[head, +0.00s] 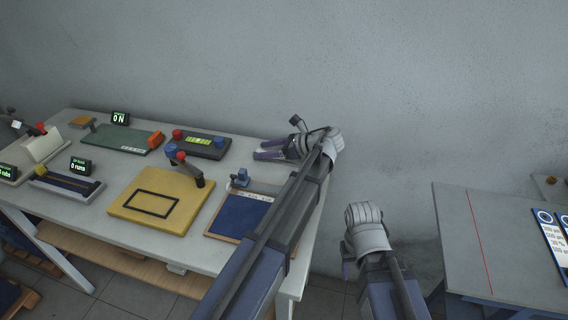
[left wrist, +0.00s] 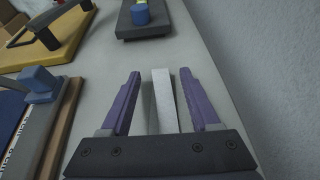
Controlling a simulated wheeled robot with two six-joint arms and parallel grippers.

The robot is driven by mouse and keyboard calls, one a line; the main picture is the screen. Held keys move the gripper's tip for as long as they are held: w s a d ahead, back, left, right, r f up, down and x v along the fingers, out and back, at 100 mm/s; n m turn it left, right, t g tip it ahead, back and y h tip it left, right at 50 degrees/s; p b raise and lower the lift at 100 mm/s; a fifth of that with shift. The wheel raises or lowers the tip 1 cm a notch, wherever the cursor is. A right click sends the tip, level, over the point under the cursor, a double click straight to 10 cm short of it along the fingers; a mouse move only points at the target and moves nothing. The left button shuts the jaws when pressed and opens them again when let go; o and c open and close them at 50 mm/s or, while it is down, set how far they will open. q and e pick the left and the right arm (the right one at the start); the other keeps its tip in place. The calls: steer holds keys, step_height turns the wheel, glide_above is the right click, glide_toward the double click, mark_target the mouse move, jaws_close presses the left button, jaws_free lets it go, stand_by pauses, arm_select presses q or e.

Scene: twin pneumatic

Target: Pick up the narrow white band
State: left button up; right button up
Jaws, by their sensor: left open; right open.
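The narrow white band (left wrist: 165,98) shows in the left wrist view as a pale upright strip on the grey-white table top, between the two purple fingers of my left gripper (left wrist: 162,90). The gripper is open, with a gap on each side of the band; its near end runs behind the dark gripper body. In the head view, my left gripper (head: 262,149) is low over the table's far right corner, and I cannot make out the band there. My right gripper (head: 348,268) is in the gap between the tables, mostly hidden behind its wrist, away from the band.
A dark box with a blue knob (left wrist: 140,14) stands ahead of the left gripper. A blue board with a blue block (head: 240,177) and a yellow board with a handle (head: 124,203) are nearby. The wall is close behind. A second table (head: 510,257) is at right.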

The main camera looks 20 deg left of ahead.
arm_select(q)
steer(key=shift+x, duration=0.85)
steer(key=shift+r, duration=0.1)
jaws_close()
